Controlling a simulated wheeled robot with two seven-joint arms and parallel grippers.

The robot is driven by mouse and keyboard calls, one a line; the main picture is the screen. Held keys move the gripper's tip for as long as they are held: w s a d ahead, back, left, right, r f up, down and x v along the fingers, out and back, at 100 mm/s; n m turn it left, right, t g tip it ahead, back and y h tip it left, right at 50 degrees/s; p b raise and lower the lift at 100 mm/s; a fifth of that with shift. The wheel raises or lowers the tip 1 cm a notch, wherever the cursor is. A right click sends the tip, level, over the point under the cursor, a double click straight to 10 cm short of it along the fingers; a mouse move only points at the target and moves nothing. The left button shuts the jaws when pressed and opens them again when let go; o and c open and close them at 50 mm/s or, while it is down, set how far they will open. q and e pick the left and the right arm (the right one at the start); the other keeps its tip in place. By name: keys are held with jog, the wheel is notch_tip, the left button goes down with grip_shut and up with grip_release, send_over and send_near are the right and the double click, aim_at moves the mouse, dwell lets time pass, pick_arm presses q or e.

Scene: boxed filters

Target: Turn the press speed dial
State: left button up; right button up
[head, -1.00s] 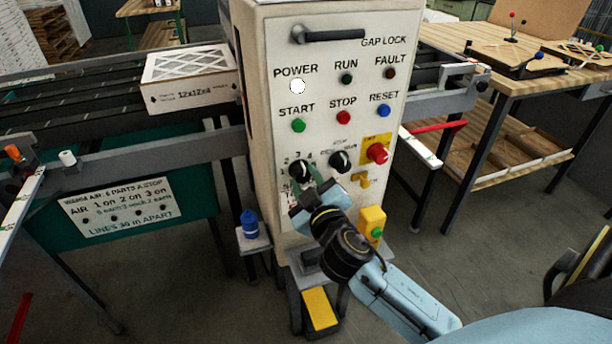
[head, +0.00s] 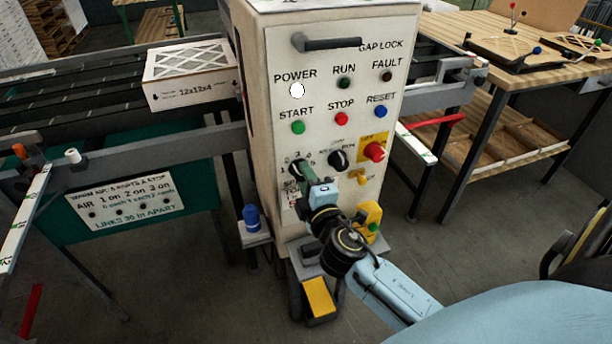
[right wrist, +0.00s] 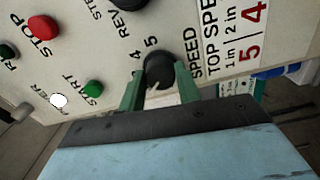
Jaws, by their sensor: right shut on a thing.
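The press speed dial (head: 296,170) is a black round knob with numbers around it, low on the left of the control panel (head: 403,62). The right wrist view shows the dial (right wrist: 159,72) beside the word SPEED. My right gripper (head: 302,174) reaches up from below and is shut on the dial. In the right wrist view its two green fingers (right wrist: 159,84) stand on either side of the knob. The numbers 4 and 5 show near the knob there; its exact setting is hard to read. My left gripper is not in view.
A second black knob (head: 338,160) and a red stop knob (head: 374,152) sit right of the dial. START (head: 298,128), STOP (head: 341,119) and RESET (head: 380,112) buttons are above. A boxed filter (head: 190,92) lies on the conveyor at left. A wooden table (head: 500,62) stands right.

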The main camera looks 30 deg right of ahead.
jog(key=shift+n, duration=0.6)
jog(key=o, duration=1)
jog(key=shift+s, duration=0.1)
jog(key=shift+b+v, duration=1.4)
jog(key=shift+v, duration=5.2)
